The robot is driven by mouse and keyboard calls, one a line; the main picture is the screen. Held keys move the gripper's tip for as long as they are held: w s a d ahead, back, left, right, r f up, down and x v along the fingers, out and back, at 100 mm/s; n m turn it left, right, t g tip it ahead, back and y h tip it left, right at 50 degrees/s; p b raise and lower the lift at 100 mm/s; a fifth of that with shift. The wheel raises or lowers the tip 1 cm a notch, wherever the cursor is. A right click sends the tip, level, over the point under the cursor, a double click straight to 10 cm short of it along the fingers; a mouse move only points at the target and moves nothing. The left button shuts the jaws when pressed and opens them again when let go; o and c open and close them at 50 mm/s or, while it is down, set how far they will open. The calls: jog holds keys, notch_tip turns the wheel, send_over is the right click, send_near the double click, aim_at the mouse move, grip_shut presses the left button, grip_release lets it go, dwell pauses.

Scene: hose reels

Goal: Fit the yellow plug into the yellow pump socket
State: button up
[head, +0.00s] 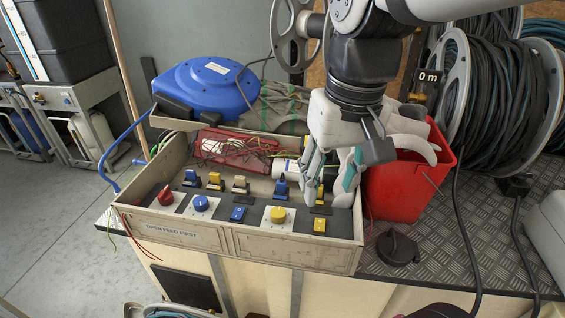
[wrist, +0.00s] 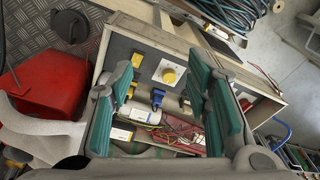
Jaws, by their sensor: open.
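My gripper (head: 329,194) is open over the right end of a panel in a wooden box. A yellow plug (head: 320,192) stands upright by the left fingertip, partly hidden by the fingers. In the wrist view a yellow piece (wrist: 131,90) shows beside the left finger, and the gripper (wrist: 165,92) has its fingers wide apart. A flat yellow socket (head: 319,225) lies on the panel just in front of the plug; it also shows in the wrist view (wrist: 137,57). I cannot tell whether a finger touches the plug.
The panel also holds a yellow knob (head: 278,214), a blue knob (head: 201,203), a red knob (head: 166,196), a blue socket (head: 238,213) and several other plugs, including a blue plug (head: 281,186). A red bucket (head: 405,190) stands close right. A blue reel (head: 207,86) sits behind.

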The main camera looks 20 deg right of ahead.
jog(key=s+a+f+n, duration=0.2)
jog(key=s, duration=0.8)
jog(key=shift+t, duration=0.3)
jog(key=shift+a, duration=0.1)
notch_tip(320, 180, up, 12)
jog(key=t+p, duration=0.2)
jog(key=p, duration=0.8)
jog(key=shift+d, duration=0.2)
jog(key=shift+o, duration=0.3)
